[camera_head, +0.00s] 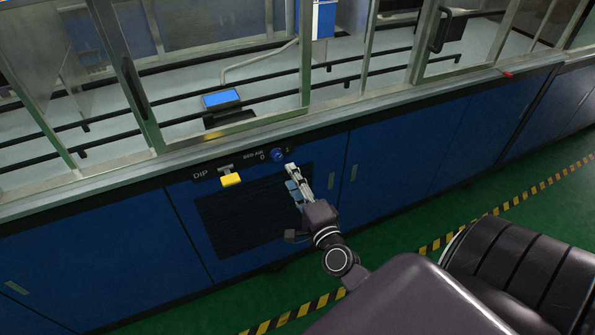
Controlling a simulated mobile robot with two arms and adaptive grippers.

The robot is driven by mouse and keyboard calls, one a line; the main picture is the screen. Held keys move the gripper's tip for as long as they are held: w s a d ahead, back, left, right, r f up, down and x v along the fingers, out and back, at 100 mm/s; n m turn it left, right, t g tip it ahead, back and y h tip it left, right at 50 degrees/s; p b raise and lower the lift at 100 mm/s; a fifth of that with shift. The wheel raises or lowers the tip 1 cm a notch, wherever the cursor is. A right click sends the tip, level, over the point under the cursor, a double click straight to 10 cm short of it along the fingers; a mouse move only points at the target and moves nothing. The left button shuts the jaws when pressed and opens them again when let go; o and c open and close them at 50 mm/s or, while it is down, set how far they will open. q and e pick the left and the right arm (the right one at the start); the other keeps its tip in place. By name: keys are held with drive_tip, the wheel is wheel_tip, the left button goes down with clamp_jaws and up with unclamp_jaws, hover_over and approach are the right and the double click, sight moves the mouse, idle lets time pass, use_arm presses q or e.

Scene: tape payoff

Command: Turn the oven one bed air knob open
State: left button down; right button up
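The bed air knob (277,155) is a small round blue knob on the dark strip of the blue cabinet. It sits between the printed marks 0 and 1, under the label "BED AIR". Which way it points is too small to tell. My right gripper (290,173) is just below and to the right of the knob, its fingertips close to it. I cannot tell whether they touch it. The fingers look close together, but the gap between them is not clear. My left gripper is not in view.
A yellow block-like control (231,180) sits left of the knob by the label "DIP". A dark vent grille (240,220) lies below. Framed glass doors (215,75) and a small blue screen (221,98) are above. Green floor with striped tape (460,235) is at the right.

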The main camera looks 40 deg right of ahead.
drive_tip(key=shift+v, duration=1.55)
drive_tip(key=s+a+f+n+g+y, duration=0.2)
drive_tip(key=s+a+f+n+g, duration=0.15)
drive_tip(key=f, duration=0.85)
drive_tip(key=s+a+f+n+g+y, duration=0.1)
drive_tip(key=s+a+f+n+g, duration=0.3)
drive_tip(key=f, duration=0.7)
drive_tip(key=s+a+f+n+g+y, duration=0.15)
drive_tip(key=s+f+n, duration=0.45)
drive_tip(key=f, duration=0.6)
drive_tip(key=s+a+f+n+g, duration=0.1)
drive_tip(key=s+f+n+g, duration=0.1)
drive_tip(key=s+f, duration=0.3)
drive_tip(key=s+f+n+g, duration=0.3)
drive_tip(key=s+f+n, duration=0.1)
drive_tip(key=s, duration=0.9)
drive_tip(key=s+a+f+n+g, duration=0.1)
drive_tip(key=s+f+n+g, duration=0.1)
drive_tip(key=s+f, duration=0.5)
drive_tip(key=shift+s+a+n, duration=0.35)
drive_tip(key=shift+s+n, duration=0.5)
drive_tip(key=shift+s, duration=0.3)
